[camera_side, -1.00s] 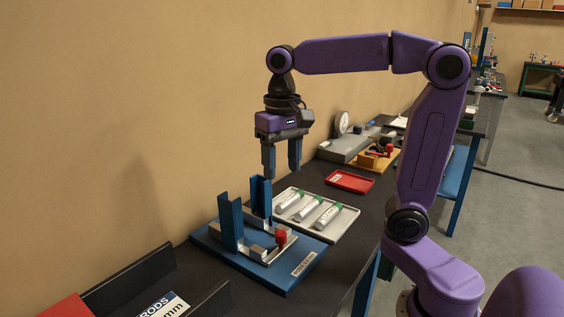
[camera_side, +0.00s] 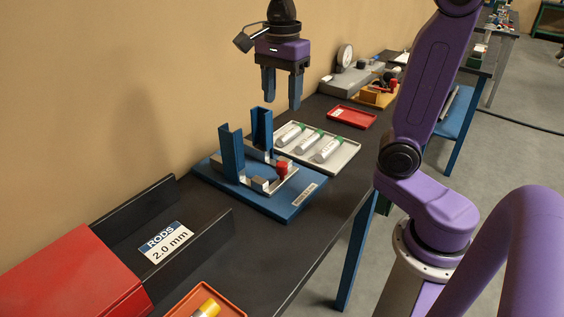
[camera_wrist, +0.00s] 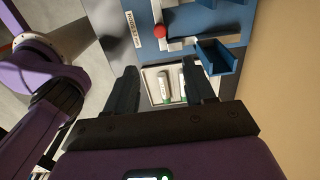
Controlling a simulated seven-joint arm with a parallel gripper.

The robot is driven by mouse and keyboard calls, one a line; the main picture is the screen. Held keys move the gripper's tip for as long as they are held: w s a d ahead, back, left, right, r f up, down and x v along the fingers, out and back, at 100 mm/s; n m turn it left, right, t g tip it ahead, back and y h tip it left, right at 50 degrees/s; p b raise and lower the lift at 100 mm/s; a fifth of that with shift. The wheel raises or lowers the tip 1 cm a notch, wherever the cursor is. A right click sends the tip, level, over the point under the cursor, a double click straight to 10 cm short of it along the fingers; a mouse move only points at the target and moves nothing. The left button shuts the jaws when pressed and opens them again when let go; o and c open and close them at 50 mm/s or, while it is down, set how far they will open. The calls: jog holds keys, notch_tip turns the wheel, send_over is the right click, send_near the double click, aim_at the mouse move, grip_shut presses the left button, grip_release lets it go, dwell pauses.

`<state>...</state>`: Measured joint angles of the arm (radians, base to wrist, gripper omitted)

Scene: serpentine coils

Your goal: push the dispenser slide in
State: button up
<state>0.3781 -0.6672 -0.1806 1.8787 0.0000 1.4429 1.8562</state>
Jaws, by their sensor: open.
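The dispenser stands on a blue base plate (camera_side: 293,208) with two upright blue channels (camera_side: 231,153). Its pale metal slide (camera_side: 277,181) bears a red knob (camera_side: 282,170) and sits near the front of the plate. The red knob also shows in the wrist view (camera_wrist: 160,31), near the top, with a blue channel (camera_wrist: 215,57) to its right. My gripper (camera_side: 282,100) is open and empty, fingers pointing down, above and behind the dispenser and apart from it. In the wrist view its fingers (camera_wrist: 163,80) stand either side of a gap. The slide's inner end is partly hidden.
A pale tray (camera_side: 335,166) with white green-capped tubes (camera_side: 311,141) lies behind the dispenser, with a red tray (camera_side: 352,117) beyond. A red box (camera_side: 75,275) with black side walls (camera_side: 135,212) stands at front left. The wall borders the bench's left side.

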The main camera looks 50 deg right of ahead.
aim_at(281, 164)
notch_tip(281, 164, down, 17)
jog(key=shift+f, duration=0.15)
dwell(0.5)
jog(key=shift+c, duration=0.3)
jog(key=shift+w, duration=0.1)
grip_shut()
